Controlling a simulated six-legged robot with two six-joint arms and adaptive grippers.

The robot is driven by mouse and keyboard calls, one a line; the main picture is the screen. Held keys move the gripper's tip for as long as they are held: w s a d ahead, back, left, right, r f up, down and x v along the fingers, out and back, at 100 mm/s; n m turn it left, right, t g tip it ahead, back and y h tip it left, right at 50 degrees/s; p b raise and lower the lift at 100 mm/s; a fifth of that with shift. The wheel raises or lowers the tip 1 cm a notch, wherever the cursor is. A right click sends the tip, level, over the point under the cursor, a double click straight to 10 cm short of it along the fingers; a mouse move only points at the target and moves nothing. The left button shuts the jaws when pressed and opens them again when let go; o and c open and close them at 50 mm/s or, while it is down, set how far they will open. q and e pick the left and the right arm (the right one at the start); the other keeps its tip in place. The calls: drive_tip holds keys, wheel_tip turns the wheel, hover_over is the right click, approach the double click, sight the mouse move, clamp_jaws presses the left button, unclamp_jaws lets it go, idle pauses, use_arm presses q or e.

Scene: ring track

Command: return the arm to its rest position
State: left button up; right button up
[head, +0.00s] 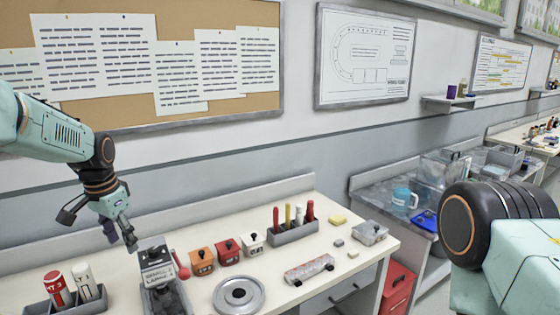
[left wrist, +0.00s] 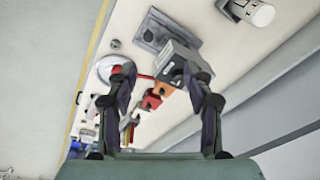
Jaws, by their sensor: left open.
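My left arm (head: 50,132) comes in from the left in the head view. Its gripper (head: 98,226) hangs over the left part of the workbench (head: 210,290), fingers spread and nothing between them. It is up and left of a grey labelled device (head: 156,262) with a red lever. In the left wrist view the open fingers (left wrist: 158,78) frame the bench from above, with the device (left wrist: 178,62) beyond them and apart from them. Part of my right arm (head: 500,245) shows at the right edge; its gripper is out of view.
A grey holder (head: 68,306) with red and white canisters stands at the front left. Small orange, red and white boxes (head: 228,252), a round metal dish (head: 238,296) and a marker rack (head: 293,232) fill the bench. A pinboard (head: 190,112) hangs behind.

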use_arm(q)
drive_tip(key=s+d+f+n+t+b, duration=0.1)
drive_tip(key=s+d+f+n+b, duration=0.15)
drive_tip(key=f, duration=0.65)
drive_tip(key=s+d+f+n+t+b, duration=0.15)
drive_tip(key=s+d+f, duration=0.25)
drive_tip(key=f, duration=0.4)
drive_tip(key=s+d+f+n+t+b, duration=0.1)
drive_tip(key=s+d+f+b, duration=0.2)
drive_tip(key=f, duration=0.6)
drive_tip(key=s+d+f+g+b, duration=0.1)
drive_tip(key=s+f+b, duration=0.3)
drive_tip(key=s+f, duration=0.3)
drive_tip(key=s+d+f+g+b, duration=0.1)
drive_tip(key=s+f+b, duration=0.4)
drive_tip(key=s, duration=1)
drive_tip(key=s+d+f+g+b, duration=0.1)
drive_tip(key=s+f+g+b, duration=0.2)
drive_tip(key=s+f, duration=0.7)
drive_tip(key=shift+s+d+b, duration=0.3)
drive_tip(key=shift+s+b, duration=0.4)
drive_tip(key=shift+b, duration=0.15)
drive_tip(key=shift+w+f, duration=0.1)
